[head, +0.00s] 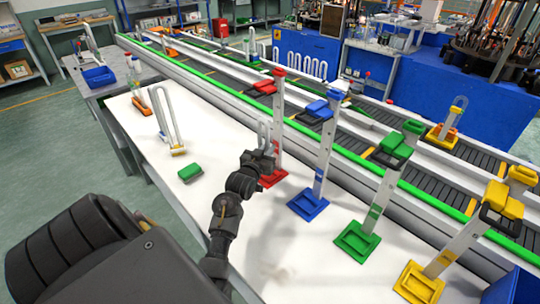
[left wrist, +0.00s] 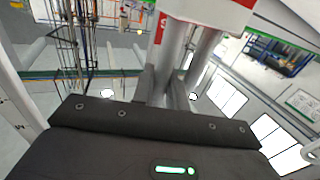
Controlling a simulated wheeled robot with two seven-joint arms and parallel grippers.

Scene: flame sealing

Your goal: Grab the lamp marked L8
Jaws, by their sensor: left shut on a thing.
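My left gripper (head: 264,153) is beside the red stand (head: 274,179) at the near edge of the conveyor. It is shut on a pale U-shaped lamp (head: 263,132) that stands upright above it. In the left wrist view the fingers (left wrist: 168,88) close around the white lamp tubes (left wrist: 205,45), below a red and white part (left wrist: 215,12). I cannot read an L8 mark. Another tall U-shaped lamp (head: 168,115) with a yellow base stands on the white table (head: 130,125). My right gripper is not in view.
Blue (head: 309,204), green (head: 357,241) and yellow (head: 418,283) stands line the table's right side by the conveyor (head: 340,150). A green block (head: 190,172) lies on the table. A lamp with an orange base (head: 141,104) stands at its far left. The table's near middle is clear.

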